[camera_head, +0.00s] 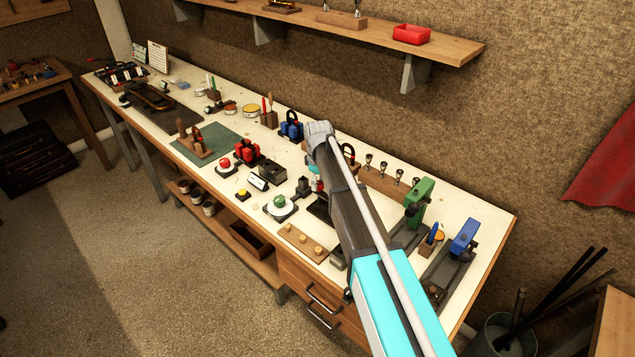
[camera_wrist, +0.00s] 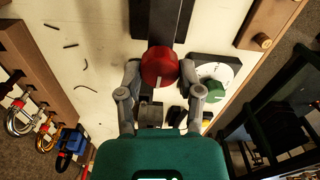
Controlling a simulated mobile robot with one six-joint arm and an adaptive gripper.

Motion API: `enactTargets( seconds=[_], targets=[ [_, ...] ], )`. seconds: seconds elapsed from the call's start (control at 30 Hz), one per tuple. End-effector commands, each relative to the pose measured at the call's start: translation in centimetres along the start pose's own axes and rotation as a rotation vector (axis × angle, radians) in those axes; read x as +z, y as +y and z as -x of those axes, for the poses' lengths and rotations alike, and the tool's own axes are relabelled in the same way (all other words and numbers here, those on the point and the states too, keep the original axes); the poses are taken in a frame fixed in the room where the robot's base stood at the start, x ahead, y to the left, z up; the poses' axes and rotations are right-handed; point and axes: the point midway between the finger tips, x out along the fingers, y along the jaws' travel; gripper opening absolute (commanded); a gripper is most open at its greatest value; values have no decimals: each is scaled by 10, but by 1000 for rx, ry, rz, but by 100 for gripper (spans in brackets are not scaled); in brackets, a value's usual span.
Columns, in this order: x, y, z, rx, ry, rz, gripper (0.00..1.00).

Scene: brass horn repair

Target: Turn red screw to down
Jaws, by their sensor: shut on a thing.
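The red screw (camera_wrist: 159,66) shows in the wrist view as a round red head with a short pale mark at its lower edge. My gripper (camera_wrist: 160,73) has one finger on each side of the head and is shut on it. The mark points toward the bottom of the picture. The head sits in front of a dark bar (camera_wrist: 160,20) that runs to the top edge. In the head view my arm covers the gripper and most of the screw's place.
A green knob (camera_wrist: 214,91) on a pale dial plate stands close at the right in the wrist view. A wooden rack (camera_wrist: 33,85) and a blue clamp (camera_wrist: 70,141) are at the left. In the head view, a green-headed tool (camera_head: 419,192) stands right of my arm.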

Motion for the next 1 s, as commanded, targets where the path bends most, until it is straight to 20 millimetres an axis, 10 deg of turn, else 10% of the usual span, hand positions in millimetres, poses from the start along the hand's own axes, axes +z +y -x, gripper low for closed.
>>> enactTargets(
  seconds=[1.0],
  targets=[
    [-2, 0, 0, 7, 4, 966, 0]
  ],
)
